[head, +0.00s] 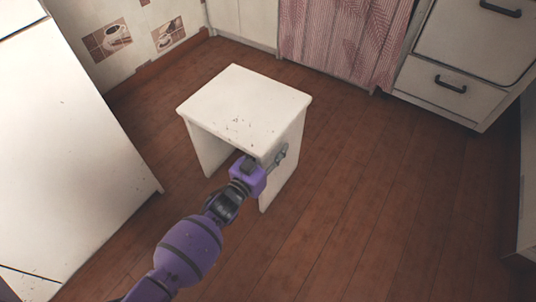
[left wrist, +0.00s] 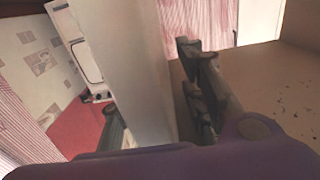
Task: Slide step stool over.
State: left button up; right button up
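The step stool (head: 244,98) is white with a square top and side panels, and stands upright on the wooden floor in the middle of the head view. My left gripper (head: 276,160) is at its near right side panel, below the top, with a finger against or near the panel's outer face. In the left wrist view, a pale upright panel of the stool (left wrist: 128,70) runs between the fingers of my left gripper (left wrist: 155,112). The left finger is close to the panel; a narrow gap seems to show beside the right one. Firm contact cannot be judged. My right gripper is not in view.
A white appliance or cabinet (head: 62,150) stands at the left. Pale cabinets with a dark-handled drawer (head: 449,86) and a red-striped curtain (head: 340,38) line the back. Wooden floor (head: 370,200) is clear to the right of the stool and in front.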

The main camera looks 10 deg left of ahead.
pick_arm(q)
jog(key=shift+w, duration=0.15)
jog(key=shift+c, duration=0.2)
grip_shut()
